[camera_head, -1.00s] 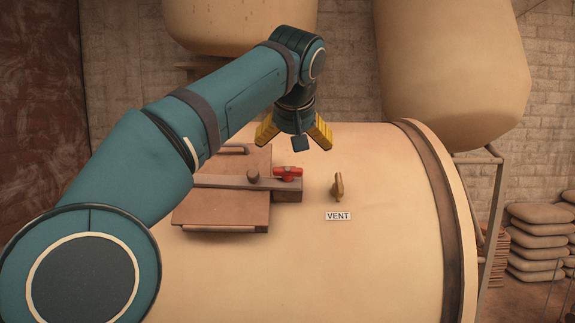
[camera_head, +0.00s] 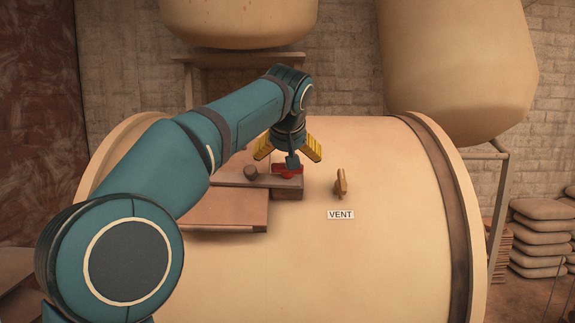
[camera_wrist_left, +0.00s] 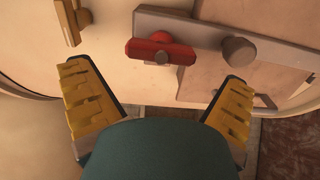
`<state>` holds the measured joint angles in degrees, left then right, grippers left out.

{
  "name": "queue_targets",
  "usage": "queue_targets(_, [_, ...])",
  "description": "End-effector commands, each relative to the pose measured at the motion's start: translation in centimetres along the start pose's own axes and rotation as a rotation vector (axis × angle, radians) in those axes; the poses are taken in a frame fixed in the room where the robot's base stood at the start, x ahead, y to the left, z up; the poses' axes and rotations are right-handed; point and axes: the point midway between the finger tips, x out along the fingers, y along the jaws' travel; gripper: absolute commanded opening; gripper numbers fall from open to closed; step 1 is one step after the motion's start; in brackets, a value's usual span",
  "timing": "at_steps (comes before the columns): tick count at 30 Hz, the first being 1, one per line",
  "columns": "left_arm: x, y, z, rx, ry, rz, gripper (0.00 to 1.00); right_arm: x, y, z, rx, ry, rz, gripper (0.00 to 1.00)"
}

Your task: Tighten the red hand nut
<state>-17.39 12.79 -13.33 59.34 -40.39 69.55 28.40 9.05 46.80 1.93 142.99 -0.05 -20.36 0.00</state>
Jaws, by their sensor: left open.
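The red hand nut (camera_head: 287,170) is a small winged nut at the right end of a grey-brown bar on the tan drum. My left gripper (camera_head: 287,151) is open, with yellow fingers spread, and points down just above and behind the nut in the head view, partly covering it. In the left wrist view the red nut (camera_wrist_left: 160,49) lies ahead of the open, empty fingers (camera_wrist_left: 160,100), between them and not touching them. My right gripper is not in view.
The bar (camera_head: 228,179) carries a round brown knob (camera_head: 250,171) and crosses a flat hatch plate (camera_head: 232,211). A brass vent handle (camera_head: 341,183) stands right of the nut, above a VENT label (camera_head: 341,214). Large tan tanks (camera_head: 455,70) stand behind. Stacked sacks (camera_head: 541,235) sit at the right.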

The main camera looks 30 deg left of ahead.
Motion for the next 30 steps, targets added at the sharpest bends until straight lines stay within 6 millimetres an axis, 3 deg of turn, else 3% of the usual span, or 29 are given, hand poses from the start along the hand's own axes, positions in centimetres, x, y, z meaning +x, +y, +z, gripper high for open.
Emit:
queue_targets(7, [2.9,0.0,0.0,-0.001,0.0,-0.001,1.0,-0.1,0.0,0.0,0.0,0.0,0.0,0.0])
queue_targets(18, [3.5,0.0,0.0,-0.001,0.0,0.0,1.0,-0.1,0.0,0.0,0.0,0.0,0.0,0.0])
queue_targets(19, [3.5,0.0,0.0,-0.001,0.0,0.0,0.96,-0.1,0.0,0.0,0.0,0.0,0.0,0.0])
queue_targets(24, [3.4,0.0,0.0,-0.001,0.0,0.0,0.42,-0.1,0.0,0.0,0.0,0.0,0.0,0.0])
queue_targets(30, [3.4,0.0,0.0,0.005,0.001,0.0,0.42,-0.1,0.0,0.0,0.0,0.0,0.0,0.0])
